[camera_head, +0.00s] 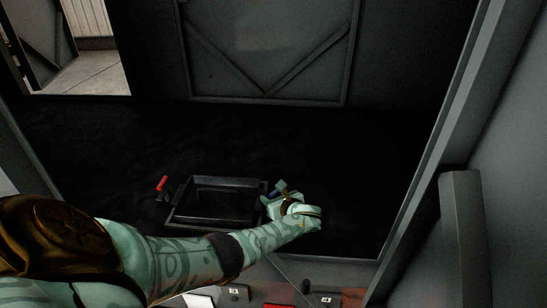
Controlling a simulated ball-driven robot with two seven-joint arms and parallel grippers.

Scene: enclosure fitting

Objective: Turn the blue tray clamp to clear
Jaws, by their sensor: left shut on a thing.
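A black tray (217,201) sits on the dark floor of the enclosure, near its front edge. My left arm reaches in from the left, and my left gripper (279,192) is at the tray's right side, shut on the blue clamp (294,196). Only a small part of the blue clamp shows; the gripper hides the rest, so its exact angle cannot be told. A red-handled clamp (162,184) stands at the tray's left side, apart from my gripper. My right gripper is not in view.
A grey post (463,230) and frame edge stand at the right. A braced panel (265,50) closes the back. A doorway (85,50) opens at the back left. Small items, including a red one (279,305), lie below the front edge. The floor behind the tray is clear.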

